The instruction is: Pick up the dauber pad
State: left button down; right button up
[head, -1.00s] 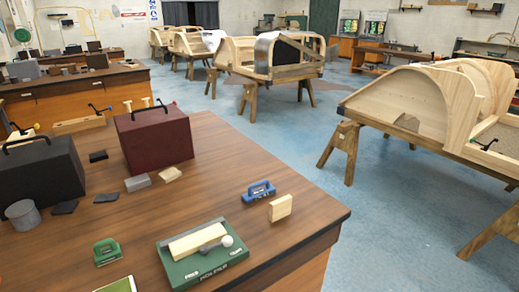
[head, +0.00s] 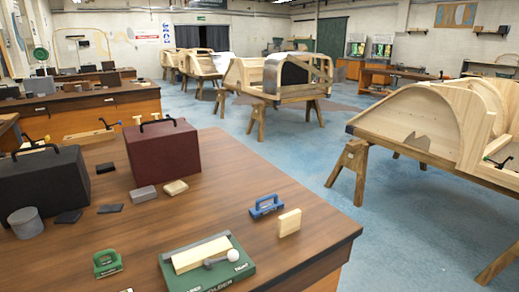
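No object in view is clearly marked as the dauber pad. Neither of my grippers shows in the head view.
Wooden bodyframes (head: 430,130) stand beyond on blue floor.

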aim_at(103, 268)
jog(key=u, duration=1.3)
